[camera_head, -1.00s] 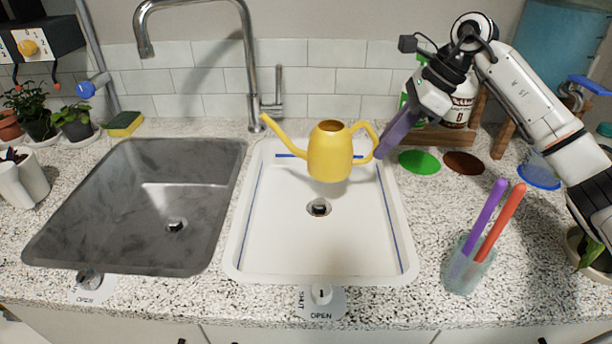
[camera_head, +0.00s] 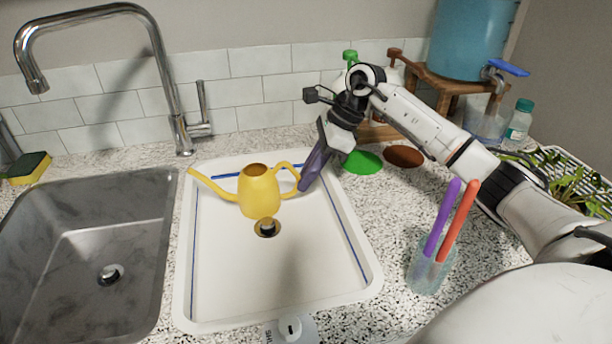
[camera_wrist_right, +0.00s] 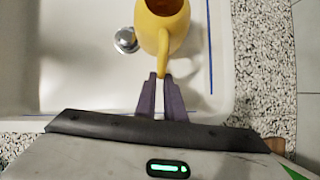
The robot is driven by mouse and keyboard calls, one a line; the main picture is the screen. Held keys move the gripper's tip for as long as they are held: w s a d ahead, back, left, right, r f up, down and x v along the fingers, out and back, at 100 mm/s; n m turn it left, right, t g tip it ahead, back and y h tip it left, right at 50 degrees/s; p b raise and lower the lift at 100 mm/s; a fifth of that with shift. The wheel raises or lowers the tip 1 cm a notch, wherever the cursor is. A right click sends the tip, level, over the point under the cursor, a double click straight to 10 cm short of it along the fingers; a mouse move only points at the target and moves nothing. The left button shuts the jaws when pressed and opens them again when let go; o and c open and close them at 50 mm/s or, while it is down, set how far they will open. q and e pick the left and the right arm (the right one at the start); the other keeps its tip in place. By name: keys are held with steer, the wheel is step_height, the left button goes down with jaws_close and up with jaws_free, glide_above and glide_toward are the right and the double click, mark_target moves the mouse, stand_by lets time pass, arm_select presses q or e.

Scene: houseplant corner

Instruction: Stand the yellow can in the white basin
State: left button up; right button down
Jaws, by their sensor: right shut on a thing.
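The yellow can (camera_head: 260,192) is upright, with its spout to the left and its handle to the right. It is over the back part of the white basin (camera_head: 285,285), just behind the drain (camera_head: 267,228). My right gripper (camera_head: 301,184) is shut on the can's handle from the right. In the right wrist view the can (camera_wrist_right: 165,25) shows beyond the purple fingers (camera_wrist_right: 162,84), above the white basin floor (camera_wrist_right: 75,65). I cannot tell whether the can's base touches the floor. My left gripper is not in view.
A chrome faucet (camera_head: 165,85) stands behind the basins. A steel basin (camera_head: 70,255) lies to the left. A glass with purple and red sticks (camera_head: 432,268) stands right of the white basin.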

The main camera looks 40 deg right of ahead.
steer(key=c, duration=2.3)
jaws_free()
steer(key=shift+f, duration=0.2)
steer(key=o, duration=0.5)
steer(key=shift+c, duration=0.2)
steer(key=v, duration=0.7)
steer(key=shift+r, duration=0.4)
